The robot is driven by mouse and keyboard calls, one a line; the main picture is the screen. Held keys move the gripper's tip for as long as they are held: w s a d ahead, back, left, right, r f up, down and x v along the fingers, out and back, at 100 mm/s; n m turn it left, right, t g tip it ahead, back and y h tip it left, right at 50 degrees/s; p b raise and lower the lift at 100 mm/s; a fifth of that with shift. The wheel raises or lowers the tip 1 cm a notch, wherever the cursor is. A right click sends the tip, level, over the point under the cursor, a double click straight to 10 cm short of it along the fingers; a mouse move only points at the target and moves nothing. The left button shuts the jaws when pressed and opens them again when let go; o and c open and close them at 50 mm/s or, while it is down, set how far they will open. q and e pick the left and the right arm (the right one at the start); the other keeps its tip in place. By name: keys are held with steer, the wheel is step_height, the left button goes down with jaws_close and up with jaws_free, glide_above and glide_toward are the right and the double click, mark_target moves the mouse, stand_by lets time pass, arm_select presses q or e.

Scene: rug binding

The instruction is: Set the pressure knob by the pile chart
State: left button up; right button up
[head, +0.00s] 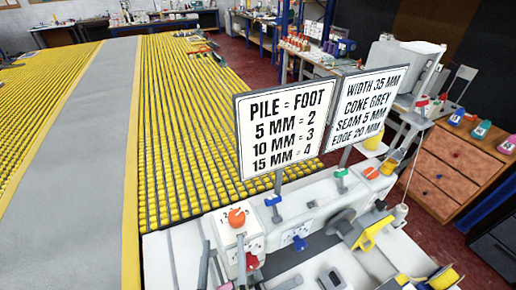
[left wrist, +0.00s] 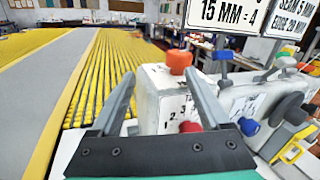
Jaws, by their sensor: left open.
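The pile chart (head: 286,125) is a white sign reading PILE = FOOT, 5 MM = 2, 10 MM = 3, 15 MM = 4. An orange knob (head: 237,217) stands on a white machine box (head: 234,243) with a numbered scale; I take it as the pressure knob. It also shows in the left wrist view (left wrist: 179,62), with numbers on the box face below. Its exact setting cannot be read. My left gripper (head: 223,246) is open and empty, its fingers in front of the box, apart from the knob. My right gripper is not in view.
A second sign (head: 365,108) gives width, cone, seam and edge. A red knob (head: 252,262) and blue knobs (head: 299,243) sit close by on the machine. Sign posts rise behind it. A conveyor with yellow rollers (head: 185,120) spreads left.

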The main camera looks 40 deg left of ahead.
mark_target(235, 225)
arm_select(q)
steer(key=shift+s+d+r+m+t+h+p, duration=0.75)
steer(key=shift+s+d+m+t+h+p, duration=0.5)
steer(key=shift+d+m+p, duration=0.65)
steer(key=shift+g, duration=0.25)
steer(key=p+x, duration=0.1)
steer(key=x, duration=1.1)
steer(key=shift+f, duration=0.15)
jaws_close()
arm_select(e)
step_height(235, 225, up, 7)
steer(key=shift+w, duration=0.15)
